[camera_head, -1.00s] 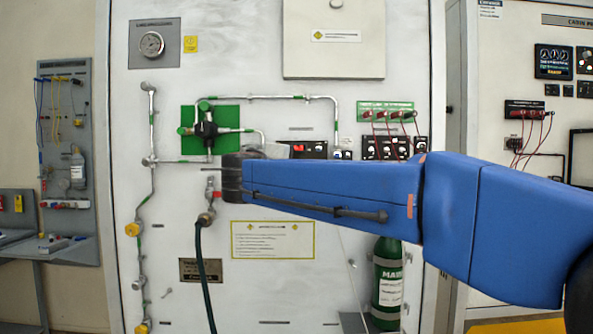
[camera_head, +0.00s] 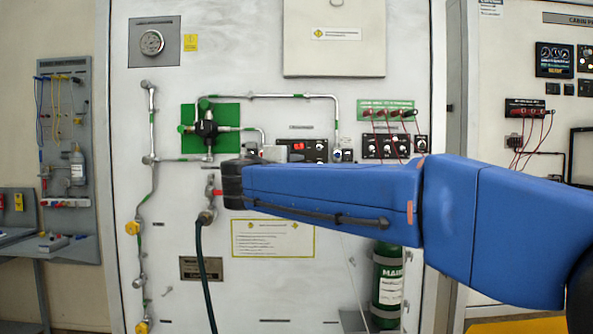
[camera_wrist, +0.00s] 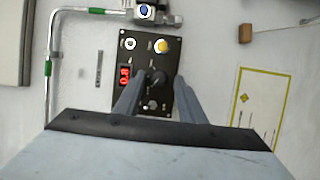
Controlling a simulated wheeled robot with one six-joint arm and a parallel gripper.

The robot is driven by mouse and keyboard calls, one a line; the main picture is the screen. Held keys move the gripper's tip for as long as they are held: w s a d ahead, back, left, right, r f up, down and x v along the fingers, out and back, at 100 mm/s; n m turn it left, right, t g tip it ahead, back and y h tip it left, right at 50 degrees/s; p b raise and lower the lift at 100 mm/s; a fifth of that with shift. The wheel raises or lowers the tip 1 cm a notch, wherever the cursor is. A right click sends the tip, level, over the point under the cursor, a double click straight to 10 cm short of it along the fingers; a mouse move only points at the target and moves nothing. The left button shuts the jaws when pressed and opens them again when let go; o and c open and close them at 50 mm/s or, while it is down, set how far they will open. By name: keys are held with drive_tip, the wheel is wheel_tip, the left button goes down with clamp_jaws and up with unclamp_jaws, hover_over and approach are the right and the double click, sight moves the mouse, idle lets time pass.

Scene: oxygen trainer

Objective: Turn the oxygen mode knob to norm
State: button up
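A small black control panel (camera_wrist: 150,70) with a red lit display (camera_wrist: 125,76) and several knobs is on the wall. It also shows in the head view (camera_head: 308,146), partly behind my arm. A dark knob (camera_wrist: 157,77) sits near the panel's middle, and another dark knob (camera_wrist: 152,105) sits below it. The labels are too small to read, so I cannot tell which is the mode knob or its setting. My gripper (camera_wrist: 158,80) is open, its two fingers apart on either side of the middle knob in the picture. Contact cannot be told.
A white button (camera_wrist: 130,43) and a yellow knob (camera_wrist: 161,46) are at the panel's other end. A metal pipe (camera_wrist: 52,65) runs beside the panel. A second panel with red cables (camera_head: 385,147) is to the right. A green hose (camera_head: 200,250) hangs below left.

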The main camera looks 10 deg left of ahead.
drive_tip(key=s+a, duration=0.2)
drive_tip(key=s, duration=1.5)
drive_tip(key=shift+s+a+f, duration=0.15)
drive_tip(key=shift+a+f, duration=0.05)
drive_tip(key=shift+f, duration=0.05)
drive_tip(key=w+d+f+m+g+h, duration=0.1)
drive_tip(key=d+f+m+g, duration=0.15)
drive_tip(key=d+f, duration=0.65)
drive_tip(key=w+d+f+m+g+h, duration=0.15)
drive_tip(key=d+f+g, duration=0.25)
drive_tip(key=d, duration=1.1)
drive_tip(key=d+f+m+g, duration=0.25)
drive_tip(key=d+f, duration=0.35)
drive_tip(key=d, duration=0.6)
drive_tip(key=s+d+f+m+g+y, duration=0.2)
drive_tip(key=s+d+f+m+g, duration=0.1)
drive_tip(key=s+d+f, duration=0.75)
drive_tip(key=s+d+f+m+g+y, duration=0.1)
drive_tip(key=s+d+f+m+y, duration=0.2)
drive_tip(key=s+f, duration=0.9)
drive_tip(key=f+m, duration=0.1)
drive_tip(key=m, duration=0.2)
drive_tip(key=shift+s+d+m, duration=0.3)
drive_tip(key=shift+d+m, duration=0.05)
